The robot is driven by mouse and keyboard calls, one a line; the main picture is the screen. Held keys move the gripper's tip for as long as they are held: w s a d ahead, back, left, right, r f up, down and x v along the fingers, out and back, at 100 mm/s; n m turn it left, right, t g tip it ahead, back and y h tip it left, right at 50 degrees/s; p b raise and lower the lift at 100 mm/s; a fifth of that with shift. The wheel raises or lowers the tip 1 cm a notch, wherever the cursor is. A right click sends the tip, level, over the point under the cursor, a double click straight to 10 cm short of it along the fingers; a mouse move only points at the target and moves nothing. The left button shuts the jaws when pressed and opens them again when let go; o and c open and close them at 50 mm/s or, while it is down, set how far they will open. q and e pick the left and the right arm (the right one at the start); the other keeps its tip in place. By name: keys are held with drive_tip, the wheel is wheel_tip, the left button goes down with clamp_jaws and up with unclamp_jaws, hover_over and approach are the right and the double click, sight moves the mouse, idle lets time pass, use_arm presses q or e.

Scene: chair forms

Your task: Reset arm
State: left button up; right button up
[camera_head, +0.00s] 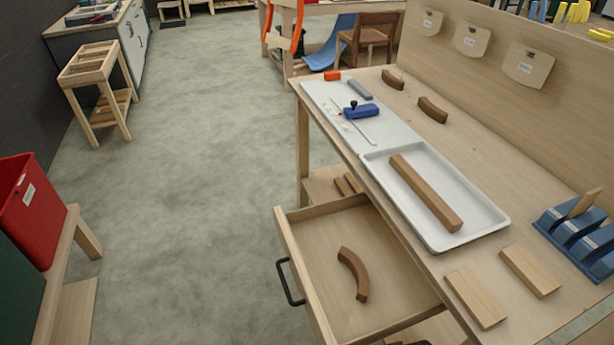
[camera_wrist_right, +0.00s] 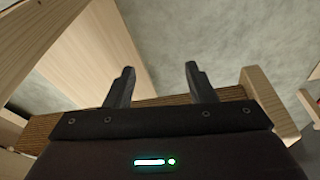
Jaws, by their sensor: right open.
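My right gripper (camera_wrist_right: 160,84) shows in the right wrist view with its two dark fingers apart and nothing between them. Wooden panels and a wooden ledge lie around and behind its fingers there, with grey floor beyond. Neither of my grippers shows in the head view. In that view a workbench (camera_head: 480,168) stands at the right, with an open drawer (camera_head: 330,228) below its front edge. A curved brown wood piece (camera_head: 354,273) lies in the drawer.
A white tray (camera_head: 478,190) on the bench holds a long brown bar (camera_head: 425,192). Two light blocks (camera_head: 475,297) (camera_head: 530,270) and a blue rack (camera_head: 582,235) are at the near right. A red bin (camera_head: 30,212) stands at the left. The floor between is clear.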

drive_tip(key=s+d+f+g, duration=0.1)
drive_tip(key=s+f, duration=0.4)
drive_tip(key=f, duration=0.5)
drive_tip(key=s+f, duration=0.5)
drive_tip(key=f, duration=0.5)
drive_tip(key=s+d+f, duration=0.3)
drive_tip(key=s+f, duration=0.5)
drive_tip(key=s, duration=0.5)
drive_tip(key=shift+f+g, duration=0.35)
drive_tip(key=shift+g, duration=0.05)
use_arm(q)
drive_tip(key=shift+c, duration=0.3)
